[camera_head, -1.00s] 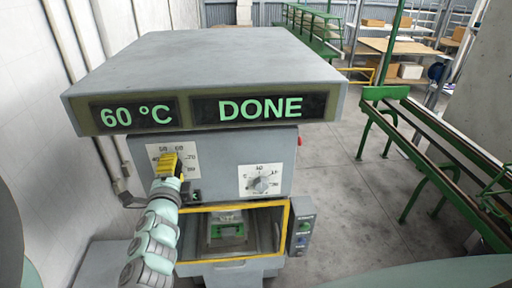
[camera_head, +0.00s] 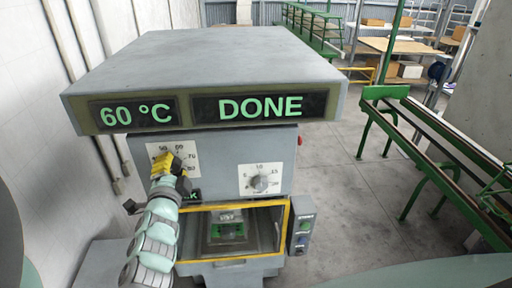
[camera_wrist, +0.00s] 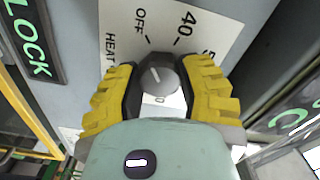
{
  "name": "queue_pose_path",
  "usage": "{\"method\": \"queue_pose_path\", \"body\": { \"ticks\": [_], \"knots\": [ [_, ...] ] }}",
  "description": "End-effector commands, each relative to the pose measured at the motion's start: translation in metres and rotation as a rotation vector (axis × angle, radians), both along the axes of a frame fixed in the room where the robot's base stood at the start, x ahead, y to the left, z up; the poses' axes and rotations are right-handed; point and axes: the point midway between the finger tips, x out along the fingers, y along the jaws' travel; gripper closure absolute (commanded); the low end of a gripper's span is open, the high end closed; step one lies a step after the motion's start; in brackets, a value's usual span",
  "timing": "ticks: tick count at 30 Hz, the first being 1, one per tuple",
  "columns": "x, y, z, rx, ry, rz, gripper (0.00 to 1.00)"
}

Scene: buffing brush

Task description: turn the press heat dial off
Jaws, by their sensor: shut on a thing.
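The press heat dial (camera_wrist: 159,80) is a grey round knob on a white scale plate (camera_wrist: 193,27) in the wrist view. OFF, 40 and part of HEAT can be read on the plate. My gripper (camera_wrist: 160,88), with yellow ridged fingers, is shut on the dial, one finger on each side. In the head view my gripper (camera_head: 170,164) covers the dial and part of its plate (camera_head: 188,155) at the press's upper left. The press display (camera_head: 130,114) reads 60 °C, and the display beside it reads DONE.
A second dial (camera_head: 260,183) sits on the right of the press front. Below is a yellow-framed opening (camera_head: 234,206) with a green-topped item inside. A button box (camera_head: 302,228) is at its right. A green rail frame (camera_head: 440,165) stands on the right, with open floor between.

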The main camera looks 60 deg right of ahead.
Motion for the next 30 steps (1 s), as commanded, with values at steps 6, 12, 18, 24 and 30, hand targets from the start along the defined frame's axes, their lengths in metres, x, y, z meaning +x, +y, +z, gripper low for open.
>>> {"method": "queue_pose_path", "body": {
  "ticks": [6,12,18,24,30],
  "knots": [
    [0.001,0.002,-0.004,0.009,0.005,0.006,0.52],
    [0.001,0.001,-0.002,0.006,0.002,0.004,0.31],
    [0.001,0.001,-0.001,0.004,0.001,0.003,0.28],
    [-0.003,0.004,-0.001,0.004,0.0,0.002,0.28],
    [-0.017,0.022,-0.002,0.006,0.002,0.003,0.28]
  ]
}}
